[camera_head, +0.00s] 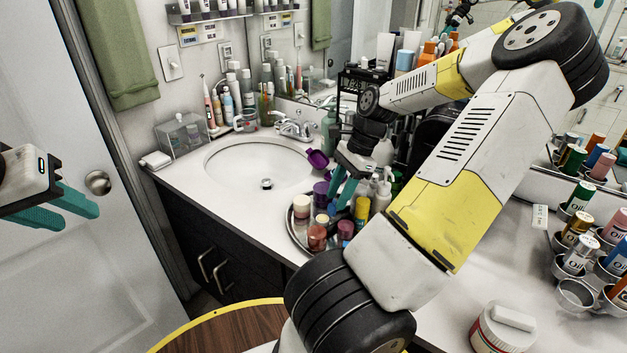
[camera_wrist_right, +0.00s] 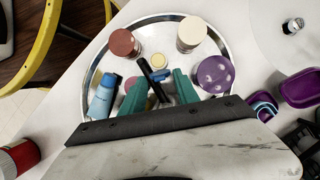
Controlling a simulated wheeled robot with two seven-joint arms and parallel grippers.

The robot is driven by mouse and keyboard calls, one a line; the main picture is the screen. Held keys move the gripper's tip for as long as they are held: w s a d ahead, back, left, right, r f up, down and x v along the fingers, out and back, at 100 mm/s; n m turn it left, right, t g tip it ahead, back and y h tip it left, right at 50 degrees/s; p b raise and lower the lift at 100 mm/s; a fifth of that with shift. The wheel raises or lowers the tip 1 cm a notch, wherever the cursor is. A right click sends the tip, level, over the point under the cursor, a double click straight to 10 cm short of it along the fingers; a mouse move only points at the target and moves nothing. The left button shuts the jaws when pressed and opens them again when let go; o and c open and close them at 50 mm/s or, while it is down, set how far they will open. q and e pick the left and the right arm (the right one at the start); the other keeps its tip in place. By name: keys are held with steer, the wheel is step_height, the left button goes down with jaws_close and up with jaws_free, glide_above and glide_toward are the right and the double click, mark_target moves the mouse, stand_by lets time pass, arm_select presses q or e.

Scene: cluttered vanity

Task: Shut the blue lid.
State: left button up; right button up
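More blue shows behind a black stick-like part (camera_wrist_right: 152,78) between the fingers. I cannot tell how the lid sits. My right gripper (camera_wrist_right: 161,76) is open, its teal fingers apart over the tray. In the head view my right gripper (camera_head: 338,202) points down over the tray (camera_head: 293,232). My left gripper (camera_head: 85,208) is open and empty at the far left, before the door.
On the tray stand a light blue tube (camera_wrist_right: 103,97), a red-brown jar (camera_wrist_right: 124,43), a cream-topped jar (camera_wrist_right: 191,33) and a purple-topped jar (camera_wrist_right: 215,74). A purple open container (camera_head: 317,158) is by the sink (camera_head: 255,163). Oil bottles (camera_head: 580,253) stand at the right.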

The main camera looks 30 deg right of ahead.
jaws_close()
